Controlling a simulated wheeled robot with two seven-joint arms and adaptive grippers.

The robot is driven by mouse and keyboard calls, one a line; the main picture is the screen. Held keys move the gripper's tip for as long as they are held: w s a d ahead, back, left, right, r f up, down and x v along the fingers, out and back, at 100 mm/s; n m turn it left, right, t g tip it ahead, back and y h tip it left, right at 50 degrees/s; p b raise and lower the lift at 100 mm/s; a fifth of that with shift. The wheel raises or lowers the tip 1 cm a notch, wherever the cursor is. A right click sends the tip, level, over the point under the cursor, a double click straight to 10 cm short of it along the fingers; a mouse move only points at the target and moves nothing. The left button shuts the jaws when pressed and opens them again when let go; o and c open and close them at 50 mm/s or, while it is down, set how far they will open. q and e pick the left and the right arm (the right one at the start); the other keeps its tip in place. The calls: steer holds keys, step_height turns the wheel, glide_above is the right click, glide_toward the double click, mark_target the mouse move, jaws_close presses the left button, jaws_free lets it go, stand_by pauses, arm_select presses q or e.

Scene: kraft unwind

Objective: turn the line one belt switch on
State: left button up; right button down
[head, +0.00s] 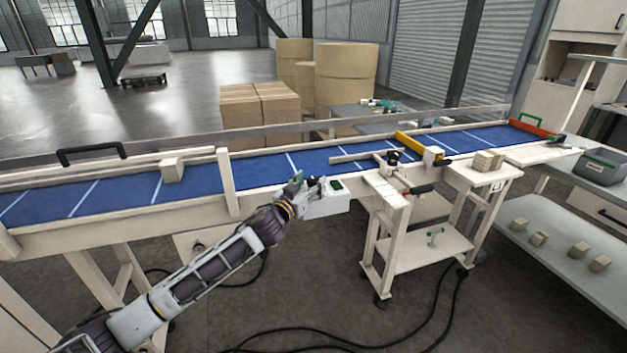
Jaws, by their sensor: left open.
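A white control box (326,204) sits on the near side of the conveyor. On its top is a small dark green switch (337,184); its position is too small to tell. My left gripper (312,187) is open at the left end of the box, just left of the switch. Its fingers partly cover the box's left side, and I cannot tell whether they touch it. A small green piece (298,176) shows beside the gripper. My right gripper is not in view.
The blue conveyor belt (120,191) runs across the view, with a pale block (172,169) on it. A wooden stand (418,250) is right of the box. Cables (340,333) lie on the floor. Stacked cartons (260,104) and large rolls (345,77) stand behind.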

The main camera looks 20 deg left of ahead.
arm_select(q)
steer(key=shift+w+d, duration=0.15)
steer(key=shift+w, duration=0.55)
steer(key=shift+w+d, duration=0.15)
steer(key=shift+w, duration=0.5)
steer(key=shift+c, duration=0.3)
steer(key=c, duration=1)
